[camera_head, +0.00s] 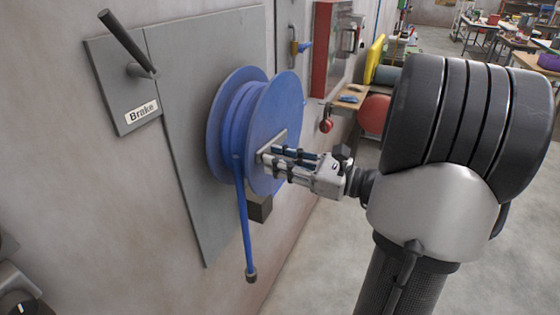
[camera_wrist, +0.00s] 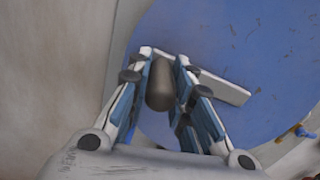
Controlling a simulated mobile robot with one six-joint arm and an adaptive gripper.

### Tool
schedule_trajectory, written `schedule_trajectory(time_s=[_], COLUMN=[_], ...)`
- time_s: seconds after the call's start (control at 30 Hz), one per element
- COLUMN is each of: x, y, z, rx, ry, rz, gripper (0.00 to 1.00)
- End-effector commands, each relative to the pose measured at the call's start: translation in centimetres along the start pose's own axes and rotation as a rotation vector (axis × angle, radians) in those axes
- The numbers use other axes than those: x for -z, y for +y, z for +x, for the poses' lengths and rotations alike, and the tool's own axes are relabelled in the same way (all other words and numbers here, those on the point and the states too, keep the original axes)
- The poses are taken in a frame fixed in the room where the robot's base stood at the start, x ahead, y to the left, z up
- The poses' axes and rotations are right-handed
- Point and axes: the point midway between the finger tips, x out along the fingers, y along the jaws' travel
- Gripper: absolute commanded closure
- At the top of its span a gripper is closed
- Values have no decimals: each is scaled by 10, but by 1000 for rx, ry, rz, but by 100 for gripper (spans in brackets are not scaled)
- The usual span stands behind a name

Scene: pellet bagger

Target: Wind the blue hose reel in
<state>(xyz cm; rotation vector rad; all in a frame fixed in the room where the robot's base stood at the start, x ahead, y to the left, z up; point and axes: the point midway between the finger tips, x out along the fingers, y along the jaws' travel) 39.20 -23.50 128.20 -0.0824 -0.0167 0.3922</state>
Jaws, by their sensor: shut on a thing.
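The blue hose reel (camera_head: 276,125) is mounted on a grey wall plate. Blue hose is wound on its drum, and a free length of hose (camera_head: 244,220) hangs down to a dark end fitting. In the wrist view the reel's blue flange (camera_wrist: 230,45) fills the right side. A grey crank arm (camera_wrist: 222,86) lies on the flange, with a dark rounded crank handle (camera_wrist: 160,84) at its end. My gripper (camera_head: 268,157) is at the flange face, its two fingers shut on the crank handle, one on each side. The handle's inner end is partly hidden.
A grey panel labelled "Brake" (camera_head: 142,112) with a dark lever (camera_head: 127,43) is at the upper left of the reel. A red cabinet (camera_head: 333,50) and a wooden bench (camera_head: 352,100) stand beyond it along the wall. Open floor lies to the right.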

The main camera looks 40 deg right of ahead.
Motion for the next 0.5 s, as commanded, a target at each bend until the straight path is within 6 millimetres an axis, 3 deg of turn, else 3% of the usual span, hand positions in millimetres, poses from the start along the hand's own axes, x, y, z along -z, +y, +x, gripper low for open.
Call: schedule_trajectory(time_s=[0.5], x=[-11], y=[-2], z=[0], rx=[1], ry=[-1], rz=[64], gripper=[100])
